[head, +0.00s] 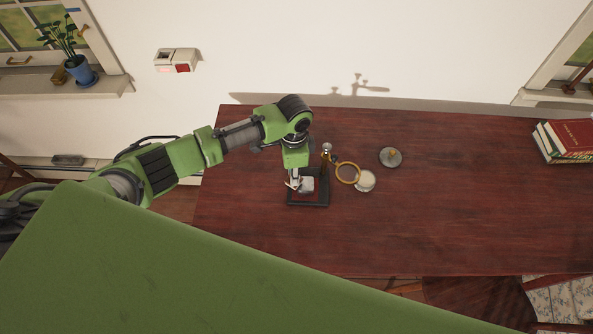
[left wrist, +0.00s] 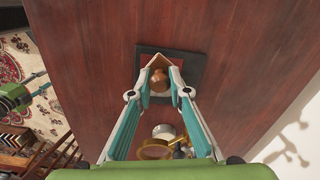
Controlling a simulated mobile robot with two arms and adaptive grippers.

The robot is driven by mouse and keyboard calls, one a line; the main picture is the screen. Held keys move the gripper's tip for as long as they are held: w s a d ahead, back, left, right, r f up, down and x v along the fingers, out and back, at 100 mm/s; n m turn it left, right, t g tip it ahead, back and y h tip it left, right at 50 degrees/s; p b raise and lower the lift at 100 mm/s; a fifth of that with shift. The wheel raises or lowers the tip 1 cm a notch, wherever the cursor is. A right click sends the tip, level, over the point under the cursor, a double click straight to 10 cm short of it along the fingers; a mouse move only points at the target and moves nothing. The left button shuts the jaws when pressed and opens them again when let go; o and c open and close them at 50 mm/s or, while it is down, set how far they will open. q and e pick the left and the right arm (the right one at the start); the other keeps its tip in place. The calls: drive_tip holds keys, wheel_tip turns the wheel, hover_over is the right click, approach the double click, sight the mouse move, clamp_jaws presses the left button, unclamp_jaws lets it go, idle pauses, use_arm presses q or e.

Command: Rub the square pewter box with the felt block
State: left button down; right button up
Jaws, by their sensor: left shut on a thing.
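My left gripper (head: 294,184) points down over a small dark tray with a red inside (head: 322,188) on the table. In the left wrist view, the two fingers of my left gripper (left wrist: 161,76) are shut on a rounded brown wooden piece (left wrist: 158,80), which appears to be the grip of the felt block. Its felt underside is hidden, so I cannot tell whether it touches the box. A pale pointed edge shows just beyond the fingertips.
A brass-ringed magnifier (head: 347,173) stands close right of the tray, by a round pale tin (head: 366,181). A round lid with a knob (head: 390,156) lies farther right. Books (head: 565,140) are at the right end. The table (head: 470,190) is clear between.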

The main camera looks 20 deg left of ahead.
use_arm(q)
wheel_tip(320, 180, up, 2)
drive_tip(key=shift+w+d+p, duration=0.1)
drive_tip(key=shift+w+p, duration=0.05)
drive_tip(key=shift+p, duration=0.2)
drive_tip(key=r+p, duration=0.3)
drive_tip(key=shift+d, duration=0.2)
drive_tip(key=shift+a+r+p, duration=0.1)
drive_tip(key=shift+r+p, duration=0.65)
drive_tip(key=shift+r, duration=0.4)
use_arm(e)
wheel_tip(320, 180, up, 6)
drive_tip(key=d, duration=0.1)
drive_tip(key=shift+s, duration=0.4)
drive_tip(key=shift+d, duration=0.2)
